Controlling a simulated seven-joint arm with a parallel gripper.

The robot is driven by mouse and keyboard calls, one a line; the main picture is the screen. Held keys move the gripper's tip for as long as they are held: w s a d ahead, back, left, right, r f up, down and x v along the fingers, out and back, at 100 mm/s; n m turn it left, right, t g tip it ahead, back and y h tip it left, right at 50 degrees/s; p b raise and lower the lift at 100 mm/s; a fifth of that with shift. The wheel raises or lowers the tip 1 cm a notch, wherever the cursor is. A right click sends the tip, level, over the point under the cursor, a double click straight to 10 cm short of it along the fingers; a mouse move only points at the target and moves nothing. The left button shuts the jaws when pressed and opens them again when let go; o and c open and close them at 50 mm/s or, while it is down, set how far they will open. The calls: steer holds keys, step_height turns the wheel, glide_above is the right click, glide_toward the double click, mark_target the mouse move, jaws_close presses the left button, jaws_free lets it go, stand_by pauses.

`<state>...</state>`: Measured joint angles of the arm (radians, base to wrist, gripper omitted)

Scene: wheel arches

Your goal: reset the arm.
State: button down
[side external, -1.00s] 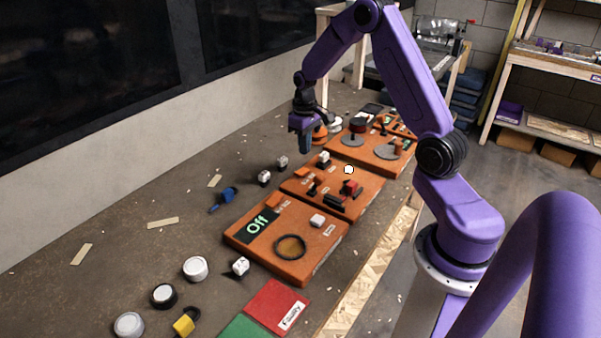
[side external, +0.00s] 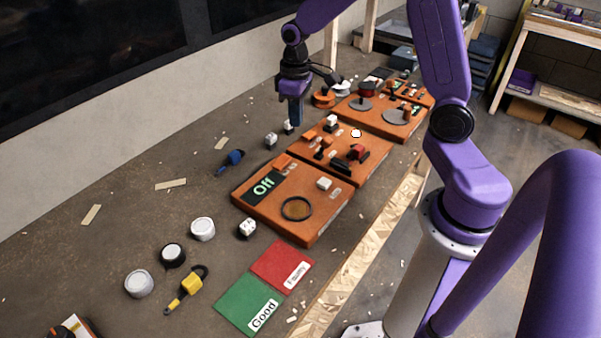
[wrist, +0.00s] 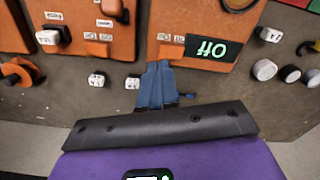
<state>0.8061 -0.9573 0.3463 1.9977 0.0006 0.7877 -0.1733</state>
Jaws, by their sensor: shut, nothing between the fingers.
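My gripper (side external: 295,122) is shut and empty, pointing down over the table to the left of the orange panels. Its blue fingers (wrist: 158,68) show pressed together in the wrist view. Whether the fingertips touch the table or a cube, I cannot tell.
An orange panel with an "Off" display (side external: 297,231) lies nearest, with more panels (side external: 371,165) behind it.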

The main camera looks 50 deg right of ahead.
steer(key=s+a+r+n, duration=0.4)
steer(key=s+a, duration=0.5)
steer(key=s, duration=0.2)
steer(key=s+r+n, duration=0.1)
steer(key=s+n, duration=0.3)
steer(key=s, duration=1.1)
steer(key=shift+a+r+n, duration=0.2)
steer(key=shift+a+n, duration=0.2)
steer(key=shift+a, duration=0.05)
steer(key=shift+s, duration=0.1)
